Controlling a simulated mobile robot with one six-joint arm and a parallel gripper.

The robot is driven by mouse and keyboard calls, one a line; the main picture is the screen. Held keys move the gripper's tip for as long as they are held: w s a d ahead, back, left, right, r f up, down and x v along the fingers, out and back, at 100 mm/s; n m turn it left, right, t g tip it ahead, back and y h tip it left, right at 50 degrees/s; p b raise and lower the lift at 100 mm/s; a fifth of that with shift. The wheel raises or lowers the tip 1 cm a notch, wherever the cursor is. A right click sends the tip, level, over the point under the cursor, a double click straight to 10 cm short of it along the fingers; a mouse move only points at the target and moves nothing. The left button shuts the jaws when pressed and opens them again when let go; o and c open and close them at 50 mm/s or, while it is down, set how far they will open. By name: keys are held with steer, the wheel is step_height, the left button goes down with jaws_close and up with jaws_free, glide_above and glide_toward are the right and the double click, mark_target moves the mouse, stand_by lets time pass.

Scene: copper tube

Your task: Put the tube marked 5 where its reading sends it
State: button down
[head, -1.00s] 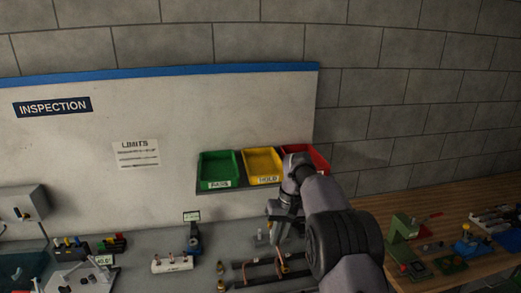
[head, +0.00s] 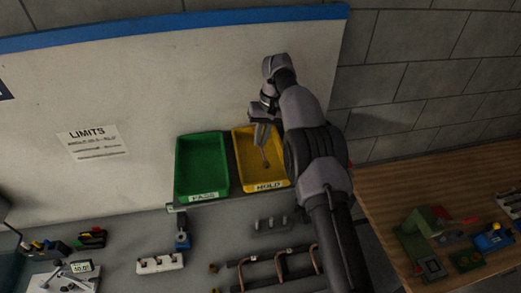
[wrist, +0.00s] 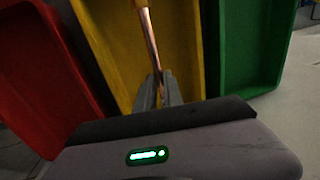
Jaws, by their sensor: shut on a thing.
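My gripper (head: 260,132) is shut on a thin copper tube (head: 264,156). The tube hangs down from the jaws over the yellow HOLD bin (head: 278,172). In the wrist view the tube (wrist: 149,42) sticks out from between the fingers (wrist: 159,92) against the yellow bin (wrist: 182,50). I cannot read a mark on it. The green PASS bin (head: 203,168) is left of the yellow one. The red bin (wrist: 40,62) shows in the wrist view; in the head view my arm hides most of it. The LIMITS sheet (head: 93,143) is on the board, its small text unreadable.
Bent copper tubes (head: 280,268) lie on a rack on the grey bench. A white block (head: 160,264), a blue-and-black device (head: 182,235) and a fixture with a lit display (head: 80,267) stand further left. A wooden bench (head: 430,180) is at the right.

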mark_target(259, 158)
step_height(259, 158, down, 6)
steer(key=shift+s+r+p, duration=0.15)
steer(key=shift+r+p, duration=0.05)
steer(key=shift+p, duration=0.1)
steer(key=shift+s, duration=0.1)
steer(key=shift+f, duration=0.1)
steer(key=c, duration=1.5)
jaws_free()
steer(key=shift+f, duration=0.1)
steer(key=shift+o, duration=0.2)
